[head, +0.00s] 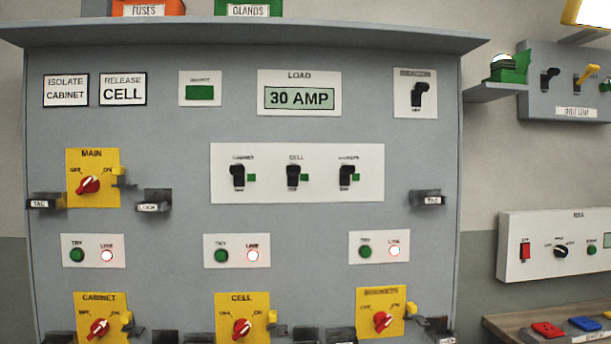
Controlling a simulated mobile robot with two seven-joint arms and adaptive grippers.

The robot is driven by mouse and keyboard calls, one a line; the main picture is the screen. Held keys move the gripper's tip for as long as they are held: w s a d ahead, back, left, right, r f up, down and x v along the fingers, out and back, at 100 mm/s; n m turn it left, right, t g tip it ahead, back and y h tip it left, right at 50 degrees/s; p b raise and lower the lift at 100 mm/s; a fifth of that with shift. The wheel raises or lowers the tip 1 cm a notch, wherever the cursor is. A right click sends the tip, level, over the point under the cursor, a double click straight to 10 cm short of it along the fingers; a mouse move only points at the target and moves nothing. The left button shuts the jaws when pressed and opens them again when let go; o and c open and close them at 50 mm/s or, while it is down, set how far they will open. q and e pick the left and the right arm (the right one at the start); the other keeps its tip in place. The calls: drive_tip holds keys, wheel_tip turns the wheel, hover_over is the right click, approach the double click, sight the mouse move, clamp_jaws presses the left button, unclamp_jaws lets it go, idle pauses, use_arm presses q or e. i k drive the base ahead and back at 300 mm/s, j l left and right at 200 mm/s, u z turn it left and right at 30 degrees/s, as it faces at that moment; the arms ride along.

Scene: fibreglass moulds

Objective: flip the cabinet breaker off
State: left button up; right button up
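The cabinet breaker (237,176) is a black lever switch at the left of a white plate (265,197) on the grey panel. Its lever appears to point up, and a small green marker (252,178) is beside it. The cell breaker (293,176) and a third breaker (345,176) stand to its right with levers in a similar pose. Small print below the levers is too blurred to read surely. Neither of my grippers shows in the head view.
Yellow rotary switches, MAIN (105,194) and CABINET (82,318) among them, have red knobs. Small dark holders (154,200) stick out from the panel. A grey shelf (300,38) overhangs the top. A side bench (500,326) stands at lower right. The space before the breakers looks clear.

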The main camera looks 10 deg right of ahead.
sight(238, 171)
drive_tip(key=i+l, duration=0.2)
drive_tip(key=l, duration=0.2)
drive_tip(key=i+l, duration=0.2)
drive_tip(key=l, duration=0.15)
drive_tip(key=i+l+u, duration=0.1)
drive_tip(key=l, duration=0.3)
drive_tip(key=i+l, duration=0.3)
drive_tip(key=l+u, duration=0.05)
